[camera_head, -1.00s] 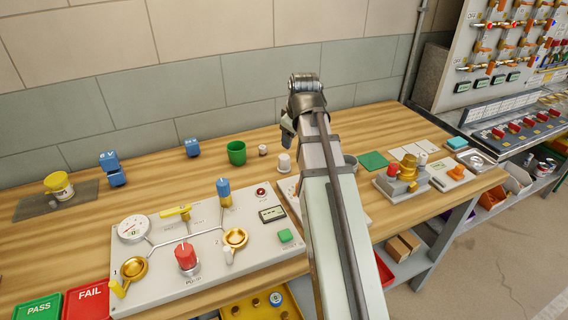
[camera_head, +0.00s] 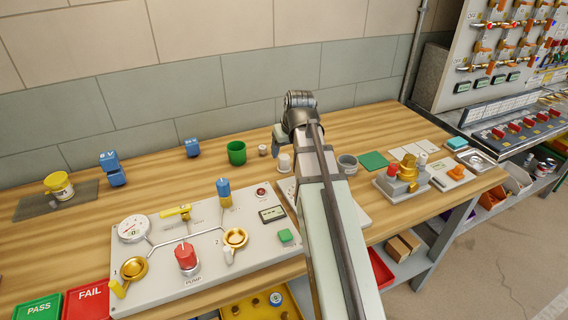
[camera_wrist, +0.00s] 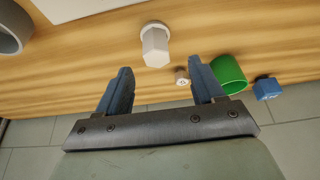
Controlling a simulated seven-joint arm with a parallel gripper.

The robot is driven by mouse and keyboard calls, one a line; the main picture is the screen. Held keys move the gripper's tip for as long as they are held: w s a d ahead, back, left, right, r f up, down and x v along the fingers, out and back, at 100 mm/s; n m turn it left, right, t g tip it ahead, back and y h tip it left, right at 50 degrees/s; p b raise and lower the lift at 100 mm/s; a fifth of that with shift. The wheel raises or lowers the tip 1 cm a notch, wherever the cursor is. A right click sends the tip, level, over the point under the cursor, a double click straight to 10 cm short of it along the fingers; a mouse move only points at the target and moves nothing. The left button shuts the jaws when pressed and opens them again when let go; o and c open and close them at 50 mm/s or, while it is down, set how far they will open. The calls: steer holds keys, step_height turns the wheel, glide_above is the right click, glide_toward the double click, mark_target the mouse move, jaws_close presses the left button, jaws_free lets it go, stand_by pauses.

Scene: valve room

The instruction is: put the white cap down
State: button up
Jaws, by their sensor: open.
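The white cap (camera_head: 284,162) stands upright on the wooden bench, behind the white panel and right of the green cup. In the wrist view the white cap (camera_wrist: 156,46) stands on the wood just beyond my fingertips, roughly in line with the gap between them. My gripper (camera_wrist: 160,72) is open and empty, its two blue-grey fingers spread and apart from the cap. In the head view my arm hides most of the gripper.
A grey cup (camera_head: 347,164) stands to the right. A valve panel (camera_head: 175,255) lies in front. Bare wood surrounds the cap.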

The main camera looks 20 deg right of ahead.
mark_target(285, 157)
steer(key=shift+d+x, duration=0.15)
steer(key=shift+x, duration=1.9)
steer(key=shift+d+x, duration=0.1)
steer(key=shift+x, duration=1.95)
steer(key=shift+s, duration=0.1)
steer(key=shift+c, duration=0.2)
steer(key=c, duration=1.1)
